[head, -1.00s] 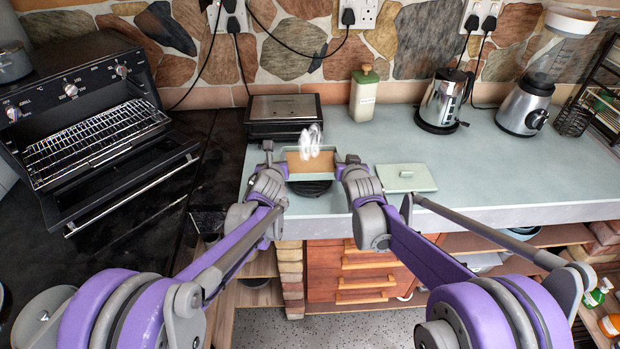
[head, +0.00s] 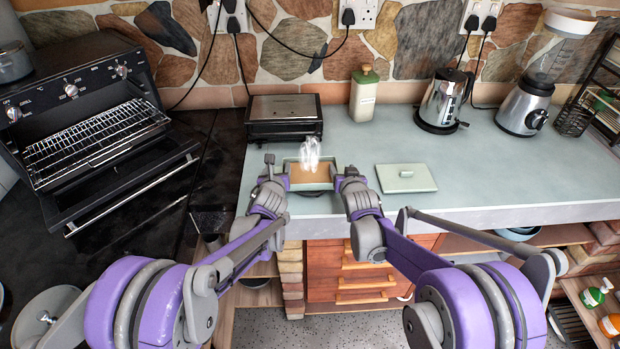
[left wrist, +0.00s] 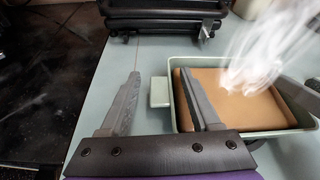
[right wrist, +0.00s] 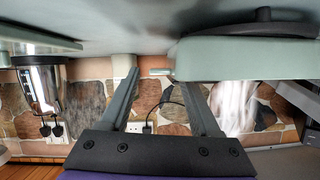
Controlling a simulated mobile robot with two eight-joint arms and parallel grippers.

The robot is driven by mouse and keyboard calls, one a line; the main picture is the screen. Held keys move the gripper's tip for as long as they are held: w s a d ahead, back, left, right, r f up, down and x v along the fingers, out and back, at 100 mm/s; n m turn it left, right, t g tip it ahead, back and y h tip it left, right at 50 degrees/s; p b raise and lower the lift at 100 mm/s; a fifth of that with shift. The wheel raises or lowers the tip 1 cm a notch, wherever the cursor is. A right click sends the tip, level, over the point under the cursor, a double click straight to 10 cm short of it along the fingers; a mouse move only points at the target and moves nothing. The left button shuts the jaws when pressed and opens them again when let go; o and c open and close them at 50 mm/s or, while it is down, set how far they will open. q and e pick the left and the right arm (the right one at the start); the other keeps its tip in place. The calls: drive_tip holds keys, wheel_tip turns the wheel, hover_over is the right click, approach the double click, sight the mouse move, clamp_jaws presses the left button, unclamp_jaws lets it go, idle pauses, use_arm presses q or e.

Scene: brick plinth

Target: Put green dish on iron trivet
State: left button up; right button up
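The green dish (head: 310,187), with brown food and white steam rising from it, sits on the dark iron trivet (head: 314,194) near the counter's front edge. In the right wrist view, which is upside down, the dish (right wrist: 240,58) is against the dark trivet (right wrist: 250,29), with no clear gap. My left gripper (head: 279,178) is at the dish's left end. My right gripper (head: 341,179) is at the right end. Its fingers are spread, with the other handle (right wrist: 159,72) between them.
A pale green lid (head: 406,178) lies on the counter to the right. A black and steel grill (head: 284,116) stands behind the dish. A green bottle (head: 363,95), kettle (head: 442,101) and blender (head: 527,100) line the back. An open toaster oven (head: 90,125) is left.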

use_arm(q)
drive_tip(key=shift+s, duration=0.1)
idle(0.4)
use_arm(e)
drive_tip(key=shift+s+r, duration=0.1)
drive_tip(key=shift+s, duration=0.05)
use_arm(q)
drive_tip(key=v, duration=1.1)
drive_tip(key=shift+s+r, duration=0.25)
drive_tip(key=shift+s, duration=0.1)
use_arm(e)
drive_tip(key=v, duration=1.1)
drive_tip(key=shift+s, duration=0.35)
drive_tip(key=shift+r, duration=0.1)
